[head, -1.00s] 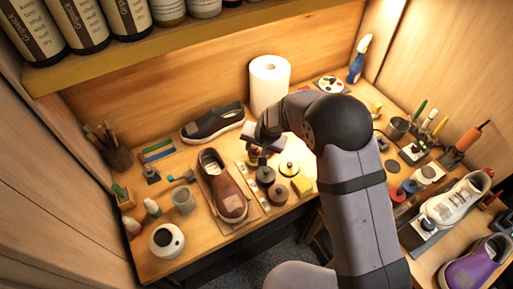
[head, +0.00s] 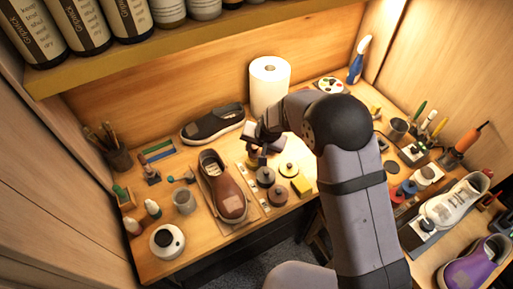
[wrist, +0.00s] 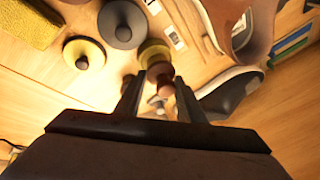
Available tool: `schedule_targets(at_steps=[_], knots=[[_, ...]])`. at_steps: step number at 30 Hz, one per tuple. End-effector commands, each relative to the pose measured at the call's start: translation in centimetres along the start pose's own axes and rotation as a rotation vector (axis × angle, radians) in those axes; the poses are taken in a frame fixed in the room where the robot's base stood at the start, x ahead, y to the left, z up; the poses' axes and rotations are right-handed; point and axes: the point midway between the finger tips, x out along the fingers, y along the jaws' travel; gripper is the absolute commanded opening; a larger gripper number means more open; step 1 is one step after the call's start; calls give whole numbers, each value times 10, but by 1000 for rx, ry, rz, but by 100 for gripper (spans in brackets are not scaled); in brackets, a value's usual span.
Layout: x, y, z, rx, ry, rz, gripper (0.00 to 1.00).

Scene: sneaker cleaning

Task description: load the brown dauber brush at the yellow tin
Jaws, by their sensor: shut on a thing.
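My gripper (wrist: 158,98) is shut on the brown dauber brush (wrist: 161,72), whose handle shows between the fingers in the wrist view. Its head points at the open yellow tin (wrist: 153,48) just beyond it. I cannot tell whether the brush head touches the tin. A yellow lid with a knob (wrist: 84,53) lies beside the tin and also shows in the head view (head: 289,168).
A paper roll (head: 269,87) stands at the back.

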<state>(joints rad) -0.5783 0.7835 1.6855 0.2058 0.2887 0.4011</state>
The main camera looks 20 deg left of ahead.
Motion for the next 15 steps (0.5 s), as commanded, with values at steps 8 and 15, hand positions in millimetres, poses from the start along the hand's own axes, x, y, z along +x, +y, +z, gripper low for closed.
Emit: schedule_targets(at_steps=[8, 15], knots=[[-23, -7, -8, 0, 3, -2, 17], [-38, -11, -13, 0, 3, -2, 17]])
